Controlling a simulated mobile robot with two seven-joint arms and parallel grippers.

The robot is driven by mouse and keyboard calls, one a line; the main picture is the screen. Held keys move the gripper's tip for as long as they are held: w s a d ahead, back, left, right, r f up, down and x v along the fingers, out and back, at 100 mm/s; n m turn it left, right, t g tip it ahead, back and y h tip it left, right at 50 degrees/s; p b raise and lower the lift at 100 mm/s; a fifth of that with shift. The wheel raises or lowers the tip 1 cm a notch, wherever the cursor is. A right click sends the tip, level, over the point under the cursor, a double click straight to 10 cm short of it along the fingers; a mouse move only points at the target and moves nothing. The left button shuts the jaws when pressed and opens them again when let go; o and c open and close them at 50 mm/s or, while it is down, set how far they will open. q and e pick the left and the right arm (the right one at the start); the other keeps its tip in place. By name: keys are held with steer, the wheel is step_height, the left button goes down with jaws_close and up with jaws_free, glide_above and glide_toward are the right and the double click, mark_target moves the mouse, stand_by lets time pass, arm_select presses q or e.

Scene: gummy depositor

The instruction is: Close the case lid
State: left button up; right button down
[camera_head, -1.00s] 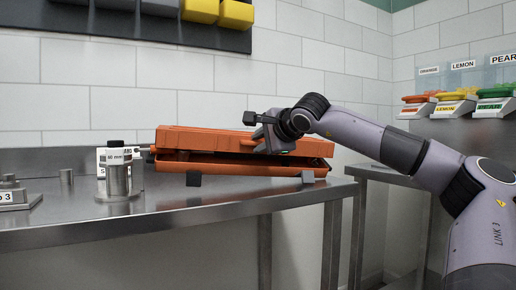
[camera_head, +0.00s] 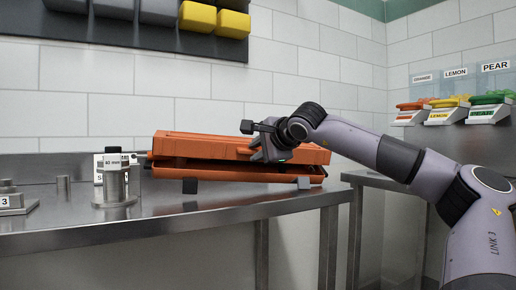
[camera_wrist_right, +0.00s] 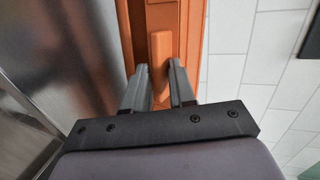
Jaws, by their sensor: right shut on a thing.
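The orange case (camera_head: 230,173) lies on the metal table near its back edge. Its lid (camera_head: 195,144) is tilted and nearly down, with a narrow dark gap between lid and base. My right gripper (camera_head: 260,150) is at the front right part of the lid. In the right wrist view its two fingers (camera_wrist_right: 160,88) sit on either side of a raised orange strip of the lid (camera_wrist_right: 160,50), shut on it. The fingertips' contact is partly hidden in the head view. My left gripper is not in view.
A metal cylinder (camera_head: 115,186) and a small sign are left of the case. Labelled bins (camera_head: 448,112) hang at the right. The table front is clear.

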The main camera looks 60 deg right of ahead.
steer(key=shift+w+d+f+g, duration=0.1)
steer(key=shift+d+f+g, duration=0.15)
steer(key=shift+f, duration=0.45)
steer(key=shift+d+f+g, duration=0.25)
steer(key=shift+f, duration=0.45)
steer(key=c, duration=1.2)
jaws_free()
steer(key=shift+d+f, duration=0.1)
steer(key=shift+f, duration=0.05)
steer(key=shift+o, duration=0.2)
steer(key=shift+r, duration=0.55)
steer(key=shift+s+a+r+b, duration=0.1)
steer(key=shift+s+a+b, duration=0.15)
steer(key=shift+a+b, duration=0.05)
steer(key=b+v, duration=0.3)
steer(key=v, duration=0.4)
steer(key=shift+s+d+f+t, duration=0.2)
steer(key=shift+s+f+t, duration=0.1)
steer(key=shift+s, duration=0.15)
